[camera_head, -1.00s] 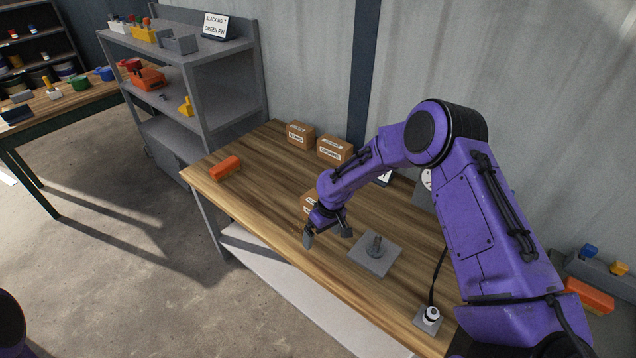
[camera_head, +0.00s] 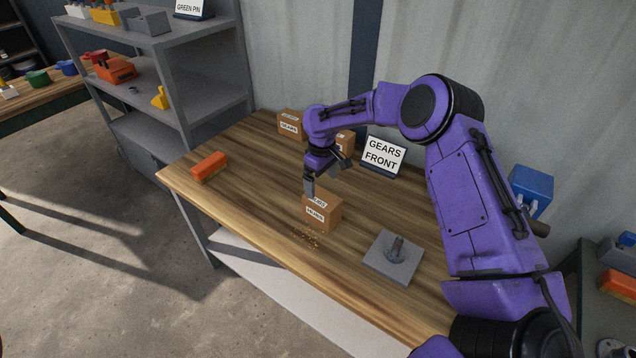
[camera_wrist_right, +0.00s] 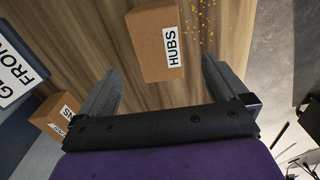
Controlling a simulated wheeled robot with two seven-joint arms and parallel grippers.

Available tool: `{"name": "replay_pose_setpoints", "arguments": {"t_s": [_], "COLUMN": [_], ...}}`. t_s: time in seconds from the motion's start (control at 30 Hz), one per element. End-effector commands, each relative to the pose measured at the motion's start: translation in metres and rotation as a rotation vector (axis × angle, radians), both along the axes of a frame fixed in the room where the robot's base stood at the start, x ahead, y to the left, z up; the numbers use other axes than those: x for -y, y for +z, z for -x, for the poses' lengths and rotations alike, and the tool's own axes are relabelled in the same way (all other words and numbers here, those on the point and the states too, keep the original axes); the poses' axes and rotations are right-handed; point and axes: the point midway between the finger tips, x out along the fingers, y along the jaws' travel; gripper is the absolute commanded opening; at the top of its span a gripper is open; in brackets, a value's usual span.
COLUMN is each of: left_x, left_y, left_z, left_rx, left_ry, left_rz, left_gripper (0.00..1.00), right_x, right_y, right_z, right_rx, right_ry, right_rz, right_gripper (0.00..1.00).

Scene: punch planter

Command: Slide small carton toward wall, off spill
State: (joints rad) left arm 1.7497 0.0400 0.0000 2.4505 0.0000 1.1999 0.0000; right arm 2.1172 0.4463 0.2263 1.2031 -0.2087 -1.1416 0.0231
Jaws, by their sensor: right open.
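The small carton, a brown box labelled HUBS (camera_head: 322,213), stands upright on the wooden bench. It also shows in the right wrist view (camera_wrist_right: 152,45). A spill of golden specks (camera_head: 306,239) lies on the bench at the carton's front-left side; whether some lies under the carton is hidden. My right gripper (camera_head: 326,178) is open and empty, above and on the wall side of the carton. In the right wrist view its fingers point toward the carton, which appears between and beyond the tips; contact cannot be told. The grey corrugated wall (camera_head: 305,60) is behind the bench. My left gripper is not in view.
Two larger cartons, one GEARS carton (camera_head: 290,125) and one partly hidden by my arm (camera_head: 345,142), stand near the wall beside a GEARS FRONT sign (camera_head: 383,155). A grey plate with a post (camera_head: 393,258) is right of the carton. An orange block (camera_head: 210,166) lies left.

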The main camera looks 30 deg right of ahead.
Motion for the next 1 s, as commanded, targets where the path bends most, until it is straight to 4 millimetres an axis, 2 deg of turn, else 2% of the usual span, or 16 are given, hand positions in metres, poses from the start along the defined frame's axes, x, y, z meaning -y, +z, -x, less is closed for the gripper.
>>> {"name": "replay_pose_setpoints", "arguments": {"t_s": [0.17, 0.4, 0.5, 0.7, 0.9, 0.93, 1.0], "left_x": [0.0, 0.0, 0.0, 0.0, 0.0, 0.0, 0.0], "left_y": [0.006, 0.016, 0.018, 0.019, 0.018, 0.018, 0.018], "left_z": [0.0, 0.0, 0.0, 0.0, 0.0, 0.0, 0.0], "left_rx": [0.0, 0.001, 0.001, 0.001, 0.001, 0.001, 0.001], "left_ry": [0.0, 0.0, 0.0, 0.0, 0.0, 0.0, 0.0], "left_rz": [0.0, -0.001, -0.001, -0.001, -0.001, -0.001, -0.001], "left_gripper": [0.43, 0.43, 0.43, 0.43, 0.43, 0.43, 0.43], "right_x": [0.004, 0.005, 0.005, 0.003, 0.003, 0.003, 0.003], "right_y": [-0.023, -0.075, -0.091, -0.104, -0.105, -0.105, -0.105], "right_z": [0.004, 0.005, 0.003, 0.002, 0.002, 0.002, 0.002], "right_rx": [-0.006, -0.005, -0.002, -0.001, -0.001, -0.001, -0.001], "right_ry": [-0.008, -0.01, -0.008, -0.006, -0.005, -0.005, -0.005], "right_rz": [-0.001, 0.0, 0.0, -0.001, -0.001, -0.001, -0.001], "right_gripper": [1.0, 1.0, 1.0, 1.0, 1.0, 0.94, 0.71]}}
